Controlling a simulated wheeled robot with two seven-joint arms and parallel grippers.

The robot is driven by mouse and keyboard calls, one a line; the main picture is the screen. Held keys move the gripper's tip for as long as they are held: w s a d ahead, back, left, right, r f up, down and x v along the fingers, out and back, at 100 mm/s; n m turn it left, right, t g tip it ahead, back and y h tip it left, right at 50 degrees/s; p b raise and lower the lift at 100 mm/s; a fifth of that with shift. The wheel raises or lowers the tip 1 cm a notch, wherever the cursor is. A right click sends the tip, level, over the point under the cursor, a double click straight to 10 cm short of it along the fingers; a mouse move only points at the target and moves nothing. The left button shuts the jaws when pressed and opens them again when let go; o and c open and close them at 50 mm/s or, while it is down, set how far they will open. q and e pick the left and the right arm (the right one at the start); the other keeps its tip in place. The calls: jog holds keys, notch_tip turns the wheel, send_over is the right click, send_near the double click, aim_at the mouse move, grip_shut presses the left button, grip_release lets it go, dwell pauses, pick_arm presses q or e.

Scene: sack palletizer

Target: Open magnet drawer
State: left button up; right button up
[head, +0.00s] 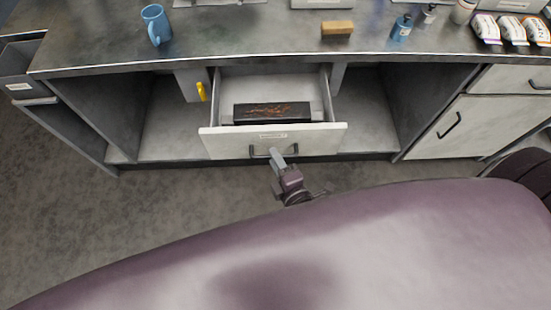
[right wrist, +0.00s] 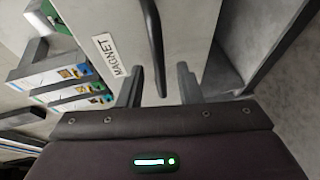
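The magnet drawer (head: 225,143) is pulled out from under the counter in the head view. Its pale front carries a label that reads MAGNET (right wrist: 108,54) in the right wrist view. A black box with a reddish pattern (head: 272,113) lies inside it. The drawer's dark bar handle (head: 258,156) also shows in the right wrist view (right wrist: 153,40). My right gripper (head: 277,158) is at the handle; in the right wrist view its fingers (right wrist: 159,84) stand apart, with the bar between them and gaps visible on both sides. My left gripper is not in view.
The counter (head: 250,46) holds a blue mug (head: 156,24), a wooden block (head: 337,29), bottles and several packets. Open bays flank the drawer. A closed cabinet (head: 455,127) stands at right, and a grey bin (head: 20,75) at left. Floor (head: 90,220) is clear in front.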

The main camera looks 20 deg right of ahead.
jog(key=a+v, duration=0.1)
jog(key=v, duration=0.6)
jog(key=shift+s+d, duration=0.2)
jog(key=shift+d, duration=0.25)
jog(key=s+d+f+m+g+h, duration=0.1)
jog(key=d+f+m+g, duration=0.15)
jog(key=f, duration=0.55)
jog(key=s+d+f+m+g, duration=0.2)
jog(key=d+f, duration=0.1)
jog(key=f, duration=0.6)
jog(key=s+d+f+m+g+h, duration=0.1)
jog(key=d+f+m+g, duration=0.1)
jog(key=f, duration=0.6)
jog(key=s+d+f+m+g, duration=0.3)
jog(key=s+f+m+g, duration=0.5)
jog(key=s+f, duration=0.6)
jog(key=shift+s+m, duration=0.85)
jog(key=shift+s, duration=0.3)
